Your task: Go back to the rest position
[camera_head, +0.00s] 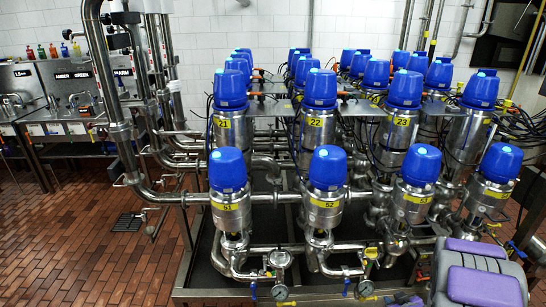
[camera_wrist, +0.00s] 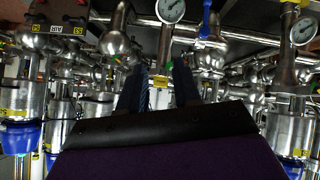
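The valve matrix is a steel rack (camera_head: 225,292) of pipes with rows of blue-capped valves. The front row has valves 51 (camera_head: 229,190), 52 (camera_head: 326,188), 53 (camera_head: 414,187) and one more at the right (camera_head: 493,183). My gripper (camera_wrist: 160,85) shows in the wrist view with two dark fingers apart. I see nothing held between them; a yellow tag and pipework show behind the gap. The wrist picture appears upside down, with gauges at the top and blue caps at the bottom. My purple and grey arm part (camera_head: 482,285) is at the lower right of the head view, in front of the rack.
Pressure gauges (camera_head: 279,292) and (camera_head: 365,288) sit low at the rack's front. A tall bent pipe (camera_head: 107,80) rises at the left. A steel sink unit (camera_head: 62,110) with bottles stands farther left. The brick-tiled floor (camera_head: 75,240) is mostly clear at the left, apart from a drain grate (camera_head: 128,222).

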